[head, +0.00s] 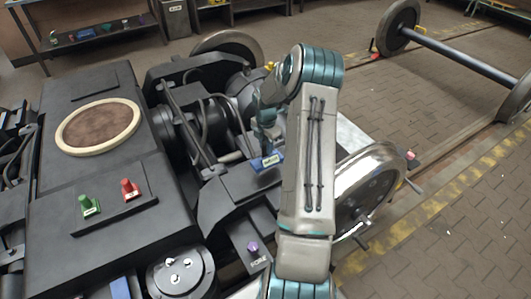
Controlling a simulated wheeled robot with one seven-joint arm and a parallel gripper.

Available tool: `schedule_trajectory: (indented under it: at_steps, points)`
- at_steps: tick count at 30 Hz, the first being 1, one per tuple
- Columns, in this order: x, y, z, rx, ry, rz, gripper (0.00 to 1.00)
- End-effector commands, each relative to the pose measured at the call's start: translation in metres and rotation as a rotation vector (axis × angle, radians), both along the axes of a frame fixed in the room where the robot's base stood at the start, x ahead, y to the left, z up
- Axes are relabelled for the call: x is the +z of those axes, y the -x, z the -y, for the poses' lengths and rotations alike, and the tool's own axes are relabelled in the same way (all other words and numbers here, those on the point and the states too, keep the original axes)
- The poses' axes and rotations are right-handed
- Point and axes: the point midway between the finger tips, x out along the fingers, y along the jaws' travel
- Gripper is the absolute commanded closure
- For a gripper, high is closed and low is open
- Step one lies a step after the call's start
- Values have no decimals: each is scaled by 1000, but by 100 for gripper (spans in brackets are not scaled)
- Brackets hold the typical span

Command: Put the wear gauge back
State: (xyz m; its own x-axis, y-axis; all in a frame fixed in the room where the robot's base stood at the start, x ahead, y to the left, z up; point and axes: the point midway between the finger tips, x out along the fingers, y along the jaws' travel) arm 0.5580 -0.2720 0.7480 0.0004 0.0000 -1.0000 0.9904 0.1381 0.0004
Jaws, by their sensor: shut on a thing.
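My gripper (267,146) hangs below my bent arm, over the dark bogie frame right of centre, and is partly hidden by the arm. It is shut on a small blue block with a pale label (268,162), which I take to be the wear gauge; the label is too small to read. The block is close above the frame's dark ledge (235,185); I cannot tell whether it touches.
A green-knobbed piece (89,205) and a red-knobbed piece (130,189) stand on the bogie's flat top. A purple-knobbed piece (253,248) stands on a lower ledge. A round brown pad (98,127) and a large wheel (368,190) are nearby. A shelf (95,35) stands behind.

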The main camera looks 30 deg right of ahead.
Motion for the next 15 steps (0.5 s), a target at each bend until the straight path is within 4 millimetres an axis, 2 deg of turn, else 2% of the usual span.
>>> schedule_trajectory:
  at_steps: [9,15]
  points:
    - [-38,0,-1,0,-1,-1,100]
    - [-39,-1,-1,0,0,0,100]
